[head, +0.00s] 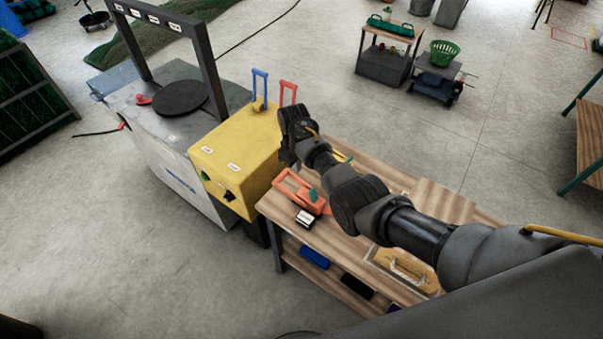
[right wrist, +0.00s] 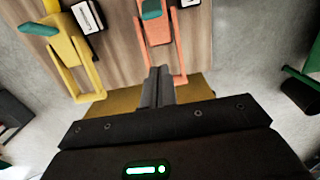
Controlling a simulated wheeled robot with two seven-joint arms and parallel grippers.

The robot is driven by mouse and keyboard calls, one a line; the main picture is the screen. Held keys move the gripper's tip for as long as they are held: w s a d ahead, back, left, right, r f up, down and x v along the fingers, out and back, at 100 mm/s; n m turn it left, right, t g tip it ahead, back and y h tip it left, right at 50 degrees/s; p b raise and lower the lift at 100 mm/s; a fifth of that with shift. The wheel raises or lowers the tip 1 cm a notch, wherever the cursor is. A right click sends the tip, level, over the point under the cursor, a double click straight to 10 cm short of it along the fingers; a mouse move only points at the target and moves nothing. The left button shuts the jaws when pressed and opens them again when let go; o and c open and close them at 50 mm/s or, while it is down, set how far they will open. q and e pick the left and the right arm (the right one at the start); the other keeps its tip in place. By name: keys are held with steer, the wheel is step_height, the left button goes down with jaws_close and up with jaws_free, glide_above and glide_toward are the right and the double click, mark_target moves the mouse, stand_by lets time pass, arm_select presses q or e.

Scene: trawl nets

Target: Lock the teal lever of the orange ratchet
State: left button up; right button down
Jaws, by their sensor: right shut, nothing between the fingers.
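The orange ratchet (head: 291,184) lies on the wooden bench, near its left end in the head view. Its teal lever (head: 313,194) stands up at the ratchet's near end. In the right wrist view the orange ratchet (right wrist: 155,34) is ahead of the fingers, with the teal lever (right wrist: 151,9) at the top edge, partly cut off. My right gripper (right wrist: 158,75) is shut and empty, its tips by the open end of the orange frame; contact cannot be told. In the head view its fingers are hidden behind the hand. My left gripper is not in view.
A yellow ratchet (right wrist: 70,48) with a teal lever lies left of the orange one in the right wrist view. A white-labelled block (head: 304,218) sits by the orange ratchet. The yellow box (head: 225,163) with blue and red handles adjoins the bench (head: 283,222).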

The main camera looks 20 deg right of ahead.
mark_target(313, 195)
arm_select(q)
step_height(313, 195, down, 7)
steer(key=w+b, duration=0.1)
steer(key=b, duration=0.6)
arm_select(e)
steer(key=f, duration=0.9)
steer(key=shift+s+f, duration=0.25)
steer(key=r+p, duration=0.1)
steer(key=s+d+p, duration=0.1)
steer(key=p, duration=0.1)
steer(key=shift+r, duration=0.4)
steer(key=shift+s+d+r+p, duration=0.3)
steer(key=shift+s+d+p, duration=0.4)
steer(key=shift+p, duration=0.35)
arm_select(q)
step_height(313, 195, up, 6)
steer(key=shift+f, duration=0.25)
arm_select(e)
steer(key=shift+s, duration=0.25)
steer(key=shift+f, duration=0.1)
